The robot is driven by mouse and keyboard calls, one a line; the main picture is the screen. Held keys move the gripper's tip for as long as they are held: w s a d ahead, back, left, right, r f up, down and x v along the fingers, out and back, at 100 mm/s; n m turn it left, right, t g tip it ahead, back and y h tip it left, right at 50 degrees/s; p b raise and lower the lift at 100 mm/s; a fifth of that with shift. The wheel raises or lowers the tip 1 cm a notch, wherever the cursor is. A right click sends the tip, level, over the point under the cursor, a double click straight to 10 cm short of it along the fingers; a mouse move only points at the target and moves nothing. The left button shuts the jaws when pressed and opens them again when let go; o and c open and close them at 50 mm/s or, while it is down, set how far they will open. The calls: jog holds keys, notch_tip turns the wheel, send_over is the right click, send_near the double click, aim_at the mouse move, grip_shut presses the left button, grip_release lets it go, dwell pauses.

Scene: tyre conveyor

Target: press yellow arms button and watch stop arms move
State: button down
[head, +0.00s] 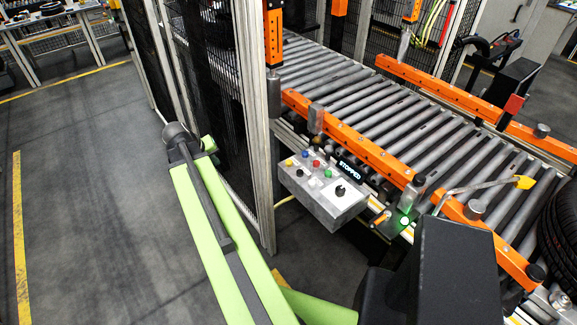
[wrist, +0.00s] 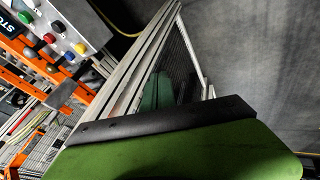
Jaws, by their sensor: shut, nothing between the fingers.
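The grey control box (head: 320,195) hangs beside the conveyor, near the fence post. Its yellow button (head: 289,162) is at the box's left corner in the head view. In the wrist view the box is at top left, with the yellow button (wrist: 80,47) near its edge. The display (head: 349,169) reads STOPPED. My gripper (head: 178,132), at the far end of my green arm, is shut and empty. It is left of the fence, apart from the box; its fingers are hard to make out. A bent metal arm with a yellow tip (head: 525,182) reaches over the rollers.
A mesh fence with a metal post (head: 257,150) stands between my arm's end and the box. Orange rails (head: 350,138) edge the roller conveyor (head: 365,95). A black tyre (head: 562,235) is at the right. The floor (head: 90,190) at left is clear.

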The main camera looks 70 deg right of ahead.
jog(key=s+d+m+g+h, duration=0.1)
jog(key=s+d+m, duration=0.1)
jog(key=s+d, duration=0.75)
notch_tip(320, 180, up, 2)
jog(key=m+g+h+b, duration=0.2)
send_over(287, 163)
jog(key=shift+d, duration=0.15)
notch_tip(287, 163, down, 9)
jog(key=b, duration=0.8)
jog(key=shift+r, duration=0.1)
dwell(0.3)
jog(key=shift+f+b, duration=0.35)
jog(key=shift+b, duration=0.25)
